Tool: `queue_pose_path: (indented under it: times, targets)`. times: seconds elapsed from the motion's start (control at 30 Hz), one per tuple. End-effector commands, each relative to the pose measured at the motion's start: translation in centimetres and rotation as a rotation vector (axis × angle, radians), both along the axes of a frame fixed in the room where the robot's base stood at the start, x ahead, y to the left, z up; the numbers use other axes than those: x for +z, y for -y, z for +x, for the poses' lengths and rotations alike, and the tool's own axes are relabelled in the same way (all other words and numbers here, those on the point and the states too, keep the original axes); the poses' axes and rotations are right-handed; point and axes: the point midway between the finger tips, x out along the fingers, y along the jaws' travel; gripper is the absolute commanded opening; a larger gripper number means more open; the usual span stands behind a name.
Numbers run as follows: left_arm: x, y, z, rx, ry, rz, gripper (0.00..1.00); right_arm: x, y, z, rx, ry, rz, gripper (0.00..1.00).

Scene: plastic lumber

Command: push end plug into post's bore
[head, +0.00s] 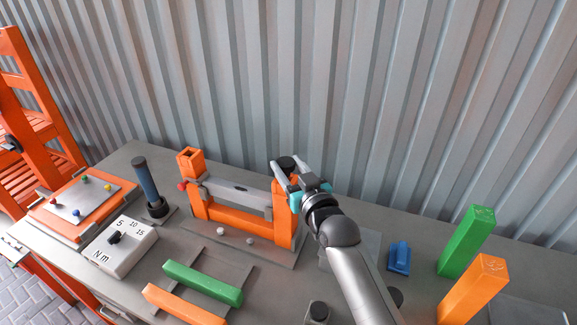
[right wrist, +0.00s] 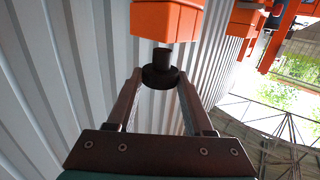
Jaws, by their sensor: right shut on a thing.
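A black end plug (head: 287,163) is held between the fingers of my right gripper (head: 287,170), at the top of the right orange post (head: 283,222). In the right wrist view, the plug (right wrist: 160,77) shows a wide dark head between the fingertips (right wrist: 161,82) and a narrower stem pointing to the orange post end (right wrist: 167,20). The left orange post (head: 190,162) has an open square top. My left gripper is not in view.
An orange rail and grey bar (head: 237,195) join the posts on a grey plate. Left stand a blue-handled tool (head: 147,182) and a white torque dial box (head: 122,246). Right are a blue piece (head: 399,258), green post (head: 466,240) and orange post (head: 474,288). A corrugated wall stands behind.

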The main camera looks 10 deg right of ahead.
Motion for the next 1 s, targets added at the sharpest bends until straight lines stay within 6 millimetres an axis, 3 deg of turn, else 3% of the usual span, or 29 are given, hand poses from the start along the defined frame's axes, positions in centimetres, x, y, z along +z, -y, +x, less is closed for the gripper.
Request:
queue_pose_path:
  times: [1.0]
  targets:
    - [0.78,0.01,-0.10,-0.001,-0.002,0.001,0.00,0.11,0.00,0.00,0.000,0.000,-0.001,0.00]
